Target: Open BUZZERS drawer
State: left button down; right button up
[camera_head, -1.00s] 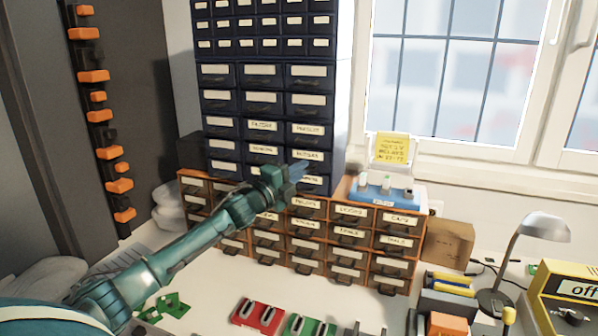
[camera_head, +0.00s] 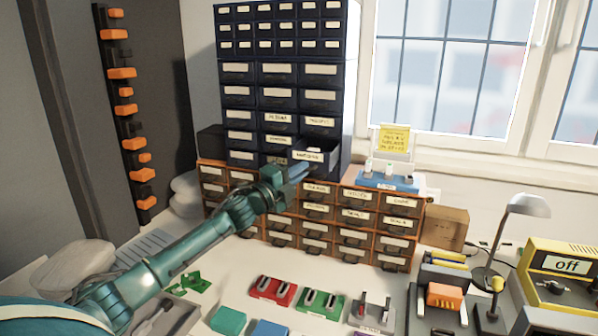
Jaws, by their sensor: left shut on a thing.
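A tall dark blue drawer cabinet (camera_head: 281,72) stands on an orange-brown drawer unit (camera_head: 377,219) at the back of the table. One drawer (camera_head: 314,155) low in the cabinet's right column sticks out, with its open top showing. Its label is too small to read for certain. My left gripper (camera_head: 300,171) is at the front of this drawer, shut on its handle. The fingertips partly cover the handle and the drawers beside it. My right gripper is not in view.
A blue tray (camera_head: 390,184) with small parts stands on the orange-brown unit, close right of the pulled drawer. A cardboard box (camera_head: 446,228), a lamp (camera_head: 527,206) and a yellow device (camera_head: 567,265) stand at right. Red (camera_head: 273,290) and green (camera_head: 319,304) holders lie in front.

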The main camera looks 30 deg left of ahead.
pick_arm(q)
jog(key=c, duration=1.5)
grip_release()
jog(key=shift+c, duration=0.2)
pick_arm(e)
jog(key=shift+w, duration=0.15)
pick_arm(q)
jog(key=b+v, duration=0.3)
jog(key=v, duration=1)
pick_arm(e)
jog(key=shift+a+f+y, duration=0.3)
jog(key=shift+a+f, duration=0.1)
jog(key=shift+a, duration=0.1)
pick_arm(q)
jog(key=shift+s, duration=0.1)
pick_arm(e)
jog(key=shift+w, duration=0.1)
